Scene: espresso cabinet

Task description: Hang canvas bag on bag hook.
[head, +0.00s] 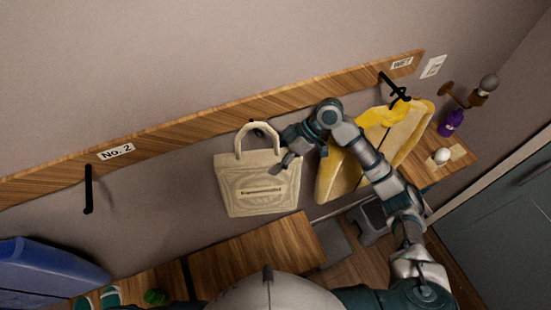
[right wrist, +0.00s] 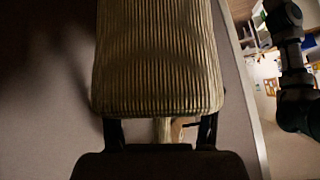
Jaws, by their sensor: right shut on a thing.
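The cream canvas bag (head: 262,194) hangs upright in front of the wall in the head view, its printed face toward me. Its handle (head: 239,141) loops up to the wooden rail. A dark hook (head: 258,130) shows inside the top of the loop; I cannot tell whether the handle rests on it. My right gripper (head: 284,160) is shut on the bag at its upper right, by the handle. In the right wrist view, a ribbed tan surface (right wrist: 158,60) fills the middle beyond my right gripper (right wrist: 162,132). My left gripper is out of view.
The wooden rail (head: 190,137) crosses the wall and bears an empty black hook (head: 88,190) beside a "No. 2" label. A yellow jacket (head: 340,168) hangs close right of the bag. A wooden bench (head: 250,262) lies below, a blue object (head: 45,268) at left.

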